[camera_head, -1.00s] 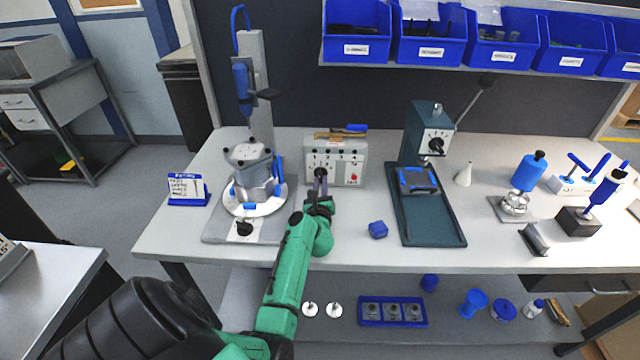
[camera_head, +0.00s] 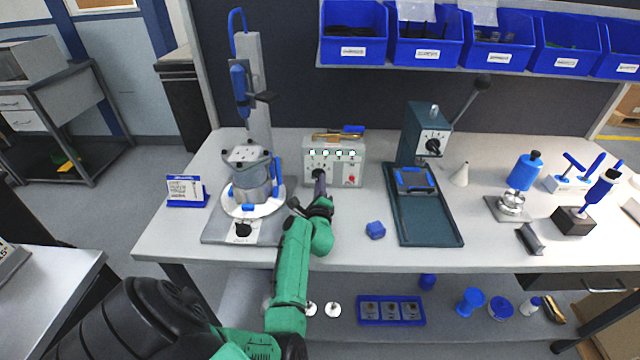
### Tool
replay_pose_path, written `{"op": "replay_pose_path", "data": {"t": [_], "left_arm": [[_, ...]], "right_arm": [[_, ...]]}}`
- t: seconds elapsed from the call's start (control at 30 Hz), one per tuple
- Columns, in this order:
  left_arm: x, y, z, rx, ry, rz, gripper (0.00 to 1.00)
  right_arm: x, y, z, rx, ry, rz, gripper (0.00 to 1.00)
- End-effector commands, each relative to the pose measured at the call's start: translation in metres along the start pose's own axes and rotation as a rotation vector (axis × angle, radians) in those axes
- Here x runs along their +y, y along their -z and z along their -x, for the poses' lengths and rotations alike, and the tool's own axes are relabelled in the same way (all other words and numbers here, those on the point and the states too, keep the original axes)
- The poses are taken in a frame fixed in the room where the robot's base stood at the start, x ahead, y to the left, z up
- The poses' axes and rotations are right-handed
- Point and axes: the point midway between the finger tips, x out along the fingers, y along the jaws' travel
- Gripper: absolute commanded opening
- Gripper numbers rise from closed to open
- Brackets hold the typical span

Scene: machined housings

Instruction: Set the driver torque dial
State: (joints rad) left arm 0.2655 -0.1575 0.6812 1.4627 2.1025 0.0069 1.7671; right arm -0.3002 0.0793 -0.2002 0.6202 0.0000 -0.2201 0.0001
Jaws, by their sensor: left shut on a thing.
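The grey driver control box (camera_head: 345,176) stands at the back of the bench, left of centre. A row of small lit indicators shows on its upper front face, and a red button (camera_head: 351,180) sits at its lower right. A black dial (camera_head: 318,174) is on the lower left of the face. My left gripper (camera_head: 319,185) reaches up to the box from the front and is shut on the dial. Its fingers partly hide the dial, so its setting cannot be read. My right gripper is not in view.
A grey housing (camera_head: 250,182) sits on a round fixture left of the box, below a blue driver (camera_head: 241,88). A teal press (camera_head: 425,150) stands to the right.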

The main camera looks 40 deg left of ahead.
Motion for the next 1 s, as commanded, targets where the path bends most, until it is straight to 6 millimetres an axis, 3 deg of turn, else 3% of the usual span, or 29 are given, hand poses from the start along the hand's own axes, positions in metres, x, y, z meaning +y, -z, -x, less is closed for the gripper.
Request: {"op": "replay_pose_path", "data": {"t": [0.57,0.6,0.63,0.67,1.0], "left_arm": [[0.0005,0.0004,0.0002,0.001,-0.001,0.033,0.0],[0.0005,0.0005,0.0002,0.001,-0.001,0.033,0.31],[0.0004,0.0004,0.0002,0.001,-0.001,0.033,0.43],[0.0004,0.0004,0.0002,0.001,-0.001,0.033,0.46],[-0.0002,0.0014,-0.0001,0.0,0.0,0.033,0.46]], "right_arm": [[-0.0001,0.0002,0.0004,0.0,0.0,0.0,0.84],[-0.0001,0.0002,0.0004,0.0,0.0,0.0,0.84],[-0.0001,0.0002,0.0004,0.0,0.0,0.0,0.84],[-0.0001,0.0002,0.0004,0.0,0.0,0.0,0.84],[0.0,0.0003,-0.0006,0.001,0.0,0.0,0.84]]}}
